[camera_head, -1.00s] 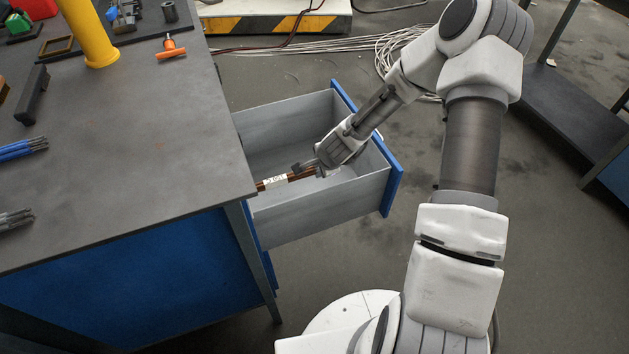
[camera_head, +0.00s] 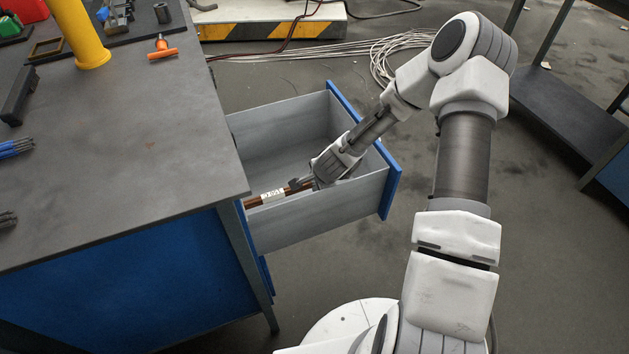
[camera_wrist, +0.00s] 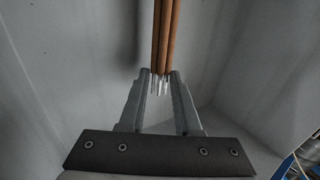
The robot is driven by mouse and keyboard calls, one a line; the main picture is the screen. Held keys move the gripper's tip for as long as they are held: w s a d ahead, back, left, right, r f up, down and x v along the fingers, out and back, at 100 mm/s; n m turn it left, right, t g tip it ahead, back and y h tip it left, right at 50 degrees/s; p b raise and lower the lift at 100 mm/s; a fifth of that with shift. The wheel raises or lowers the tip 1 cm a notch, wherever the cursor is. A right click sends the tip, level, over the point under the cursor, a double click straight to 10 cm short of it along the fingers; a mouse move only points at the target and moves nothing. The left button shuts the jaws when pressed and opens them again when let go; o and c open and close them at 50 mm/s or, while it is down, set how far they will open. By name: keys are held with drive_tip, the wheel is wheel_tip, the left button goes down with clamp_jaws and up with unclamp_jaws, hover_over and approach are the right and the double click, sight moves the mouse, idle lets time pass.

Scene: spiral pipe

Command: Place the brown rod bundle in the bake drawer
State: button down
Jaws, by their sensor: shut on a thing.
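The brown rod bundle (camera_head: 276,195) is thin, with a white label around it. It lies along the inside of the open drawer (camera_head: 327,210), low between its walls. My gripper (camera_head: 304,184) reaches down into the drawer and is shut on the bundle's right end. In the wrist view the brown rods (camera_wrist: 166,40) run away from my gripper (camera_wrist: 160,84), with silvery tips between the fingers. The bundle's far end is near the bench side. I cannot tell whether the bundle touches the drawer floor.
The drawer has grey walls and a blue front (camera_head: 392,190), pulled out from the workbench (camera_head: 130,140). Blue rods (camera_head: 14,148) and grey rods (camera_head: 8,219) lie at the bench's left.

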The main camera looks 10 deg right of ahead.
drive_tip(key=c, duration=0.6)
unclamp_jaws()
drive_tip(key=shift+r+p, duration=0.2)
drive_tip(key=shift+p, duration=0.1)
drive_tip(key=p+v, duration=0.4)
drive_tip(key=v, duration=0.8)
drive_tip(key=shift+r, duration=0.35)
drive_tip(key=shift+r, duration=0.1)
